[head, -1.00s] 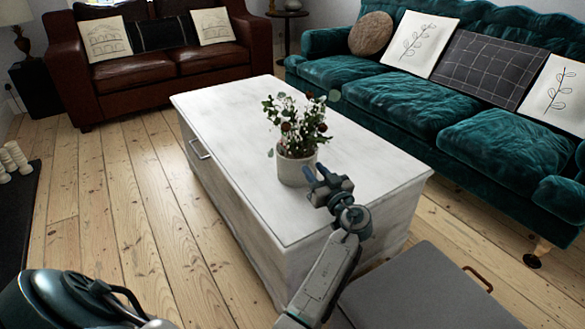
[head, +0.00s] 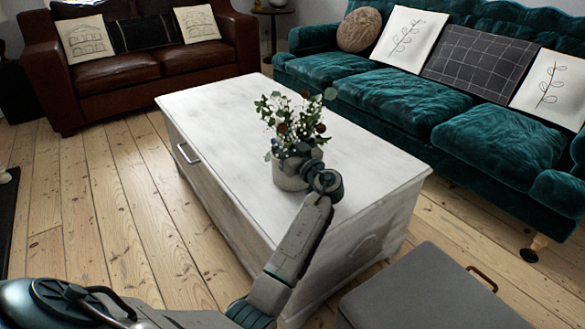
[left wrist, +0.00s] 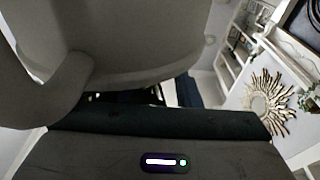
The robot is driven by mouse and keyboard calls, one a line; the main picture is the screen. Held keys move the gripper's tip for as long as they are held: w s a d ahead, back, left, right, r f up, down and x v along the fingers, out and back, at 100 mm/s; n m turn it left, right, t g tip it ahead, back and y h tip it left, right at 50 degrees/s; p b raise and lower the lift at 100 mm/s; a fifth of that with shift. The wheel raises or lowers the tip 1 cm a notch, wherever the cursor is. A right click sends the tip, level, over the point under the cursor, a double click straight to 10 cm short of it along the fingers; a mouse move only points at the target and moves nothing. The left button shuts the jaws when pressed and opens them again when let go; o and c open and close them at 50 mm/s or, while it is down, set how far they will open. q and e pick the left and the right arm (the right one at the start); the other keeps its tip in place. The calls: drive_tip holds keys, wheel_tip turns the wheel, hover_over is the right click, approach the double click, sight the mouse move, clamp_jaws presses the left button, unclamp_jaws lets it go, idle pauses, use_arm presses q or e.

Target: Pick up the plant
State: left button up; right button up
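The plant (head: 285,112), with green leaves, small white flowers and reddish-brown blooms, stands upright in a pale pot (head: 288,178) on the white wooden chest (head: 222,118). My left gripper (head: 299,158) is at the pot's upper right side, below the leaves, and covers part of the pot and lower foliage. Its fingertips are hidden in the head view. In the left wrist view a large grey rounded surface (left wrist: 125,40), probably the pot, fills the upper left, very close to the gripper. I cannot tell whether the fingers touch or grip it. My right gripper is not in view.
A teal sofa (head: 395,98) stands behind the chest to the right, a brown leather sofa (head: 110,72) at the back left. A grey ottoman (head: 425,290) is at the front right. Bare floorboards (head: 85,215) lie free on the left.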

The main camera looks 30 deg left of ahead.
use_arm(q)
drive_tip(key=x, duration=0.3)
drive_tip(key=shift+w, duration=0.1)
drive_tip(key=shift+d, duration=0.1)
clamp_jaws()
idle(1.1)
drive_tip(key=shift+r, duration=0.1)
